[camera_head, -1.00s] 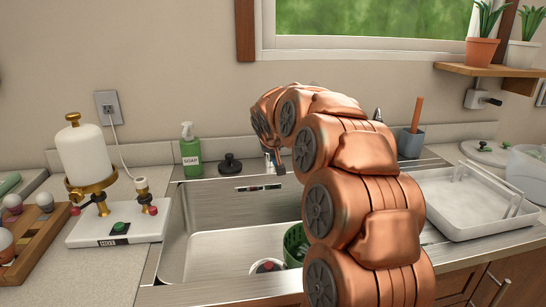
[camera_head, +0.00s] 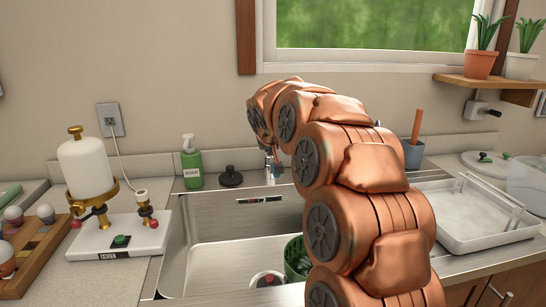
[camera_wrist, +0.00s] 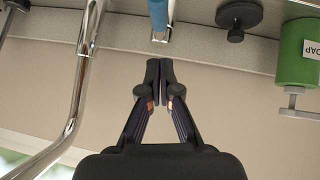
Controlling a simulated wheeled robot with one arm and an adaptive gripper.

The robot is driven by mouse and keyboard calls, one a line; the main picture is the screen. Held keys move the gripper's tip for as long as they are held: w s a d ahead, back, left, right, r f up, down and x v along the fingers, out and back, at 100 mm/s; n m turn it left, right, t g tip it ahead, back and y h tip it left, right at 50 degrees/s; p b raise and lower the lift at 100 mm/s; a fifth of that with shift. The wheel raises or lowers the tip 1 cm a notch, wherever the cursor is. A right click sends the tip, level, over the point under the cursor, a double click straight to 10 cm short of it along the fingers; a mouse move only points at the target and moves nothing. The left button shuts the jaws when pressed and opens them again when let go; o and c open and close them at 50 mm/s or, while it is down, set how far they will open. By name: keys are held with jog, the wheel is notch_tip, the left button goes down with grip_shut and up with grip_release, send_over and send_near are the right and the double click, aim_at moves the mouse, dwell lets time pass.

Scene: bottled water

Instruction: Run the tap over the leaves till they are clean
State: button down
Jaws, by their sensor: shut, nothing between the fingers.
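My gripper (camera_wrist: 159,70) is shut and empty in the wrist view, its fingertips together just below a chrome lever with a blue part (camera_wrist: 158,14). I see no contact between them. The curved chrome tap spout (camera_wrist: 78,85) runs down the left of that view. In the head view my copper arm covers most of the tap and the gripper. A green basket (camera_head: 296,258) stands in the steel sink (camera_head: 205,255), partly behind my arm. I cannot make out leaves in it, and I see no running water.
A green soap bottle (camera_head: 191,162) and a black stopper (camera_head: 230,177) stand behind the sink. A white device (camera_head: 88,175) is on the left counter. A white tray (camera_head: 470,215) lies to the right. The sink's left part is clear.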

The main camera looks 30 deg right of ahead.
jog(key=v, duration=0.8)
jog(key=shift+a+r, duration=0.1)
